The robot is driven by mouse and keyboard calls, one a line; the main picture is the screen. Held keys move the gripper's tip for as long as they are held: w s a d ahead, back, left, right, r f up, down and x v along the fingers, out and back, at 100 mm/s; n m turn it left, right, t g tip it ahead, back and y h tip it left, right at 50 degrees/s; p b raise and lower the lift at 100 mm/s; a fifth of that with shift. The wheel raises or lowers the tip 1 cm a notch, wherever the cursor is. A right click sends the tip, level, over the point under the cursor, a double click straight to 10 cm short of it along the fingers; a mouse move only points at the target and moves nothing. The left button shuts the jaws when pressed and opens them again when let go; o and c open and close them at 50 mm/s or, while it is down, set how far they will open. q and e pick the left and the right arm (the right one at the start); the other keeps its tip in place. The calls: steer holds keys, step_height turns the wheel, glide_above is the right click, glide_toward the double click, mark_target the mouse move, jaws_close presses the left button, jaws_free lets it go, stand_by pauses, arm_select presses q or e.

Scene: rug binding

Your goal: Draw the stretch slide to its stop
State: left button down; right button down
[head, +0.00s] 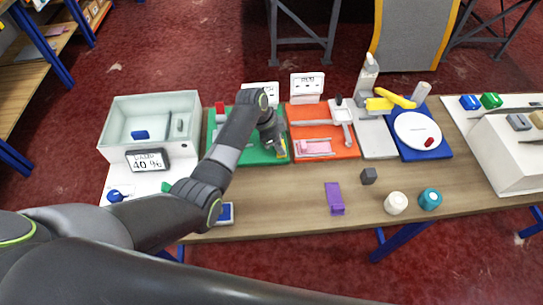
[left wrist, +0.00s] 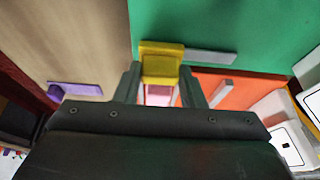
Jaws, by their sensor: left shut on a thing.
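The green board (head: 235,152) lies on the wooden table, with a grey bar on it that shows in the left wrist view (left wrist: 212,57). A yellow block (left wrist: 161,60), which I take to be the stretch slide, sits by the end of that bar, near the board's edge. My left gripper (left wrist: 160,88) is shut on the yellow block, a finger on each side. In the head view my left gripper (head: 278,143) is low over the right part of the green board, and my arm hides much of the board. My right gripper is not in view.
An orange board (head: 338,133) with a pink piece (head: 314,147) lies right beside the green one. A white-and-blue station with a round plate (head: 417,130) stands further right. A purple block (head: 334,198), dark cube (head: 368,176), white cup (head: 396,203) and teal cup (head: 430,199) stand in front. A glass-walled bin (head: 170,106) is at left.

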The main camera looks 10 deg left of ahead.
arm_select(q)
steer(key=shift+d, duration=0.1)
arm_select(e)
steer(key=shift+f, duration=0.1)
arm_select(q)
steer(key=c, duration=1.3)
jaws_free()
steer(key=shift+d, duration=0.1)
steer(key=o, duration=0.4)
steer(key=shift+w+d, duration=0.1)
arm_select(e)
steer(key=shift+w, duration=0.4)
